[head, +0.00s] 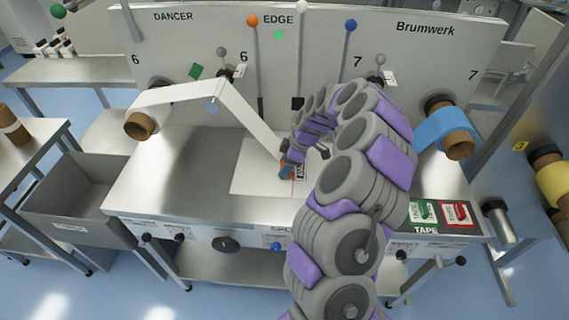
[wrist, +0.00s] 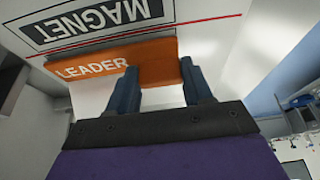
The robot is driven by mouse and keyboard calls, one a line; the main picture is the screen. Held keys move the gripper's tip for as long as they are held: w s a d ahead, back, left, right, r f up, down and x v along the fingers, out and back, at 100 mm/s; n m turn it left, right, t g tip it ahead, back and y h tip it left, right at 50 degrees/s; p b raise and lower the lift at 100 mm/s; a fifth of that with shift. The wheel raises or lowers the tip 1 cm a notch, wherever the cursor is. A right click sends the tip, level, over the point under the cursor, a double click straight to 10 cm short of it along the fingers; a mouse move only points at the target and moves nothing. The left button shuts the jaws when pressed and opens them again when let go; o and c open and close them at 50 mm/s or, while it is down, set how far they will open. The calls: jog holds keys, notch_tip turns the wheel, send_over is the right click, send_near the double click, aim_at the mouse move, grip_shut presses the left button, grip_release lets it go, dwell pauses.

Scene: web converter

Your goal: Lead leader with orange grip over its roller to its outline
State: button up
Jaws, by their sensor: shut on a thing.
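My gripper (head: 288,168) is shut on the orange grip (wrist: 80,68), marked LEADER, of the white leader; the grip spans both fingers (wrist: 160,88) in the wrist view. The leader (head: 252,116) runs from the roll (head: 142,124) at left up to a bend near the grey-knobbed lever (head: 221,55), then slants down right to my gripper. The roller under that bend is mostly hidden. The grip is close to a white plate (head: 250,180) on the bench. In the wrist view a black outline reading MAGNET (wrist: 95,18) and a red line lie just beyond the grip.
A blue roll (head: 432,127) is mounted at right. Green and red tape boxes (head: 440,213) lie on the bench's right end. Orange (head: 252,20), white and blue (head: 351,24) knobbed levers stand along the back panel. A grey bin (head: 75,190) is at left. The bench's left part is clear.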

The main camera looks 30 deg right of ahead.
jog(key=shift+d+f, duration=0.15)
jog(key=shift+d, duration=0.2)
jog(key=shift+a, duration=0.4)
jog(key=shift+s+f+b, duration=0.1)
jog(key=shift+f+b, duration=0.1)
jog(key=shift+b, duration=0.1)
dwell(0.9)
jog(key=o, duration=1.3)
